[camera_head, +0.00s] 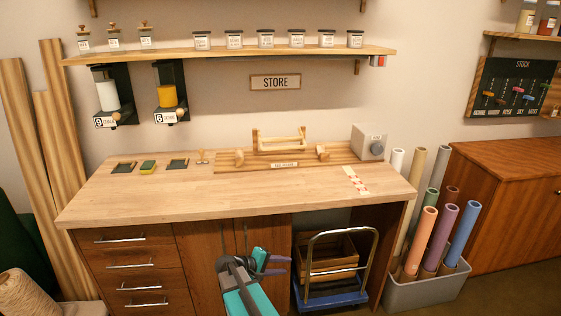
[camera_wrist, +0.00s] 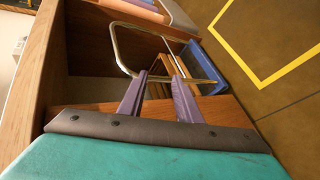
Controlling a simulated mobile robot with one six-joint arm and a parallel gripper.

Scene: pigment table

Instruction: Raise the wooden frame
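The light wooden frame (camera_head: 279,148) is at the back middle of the workbench in the head view. It is on or just behind a wooden base board (camera_head: 228,166) with a small label at its front. A small wooden block (camera_head: 239,157) is left of the frame and another (camera_head: 322,152) is right of it. My gripper (camera_head: 284,265) is low in front of the bench's cabinet doors, well below and apart from the frame. In the wrist view its two purple fingers (camera_wrist: 155,70) are spread with nothing between them. The frame is not visible in the wrist view.
The bench top (camera_head: 200,195) is clear at its front. Small dark trays (camera_head: 123,167) lie at its left, and a grey box (camera_head: 369,142) stands at the back right. A shelf (camera_head: 230,54) with jars hangs above. A blue trolley (camera_head: 332,297) stands under the bench.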

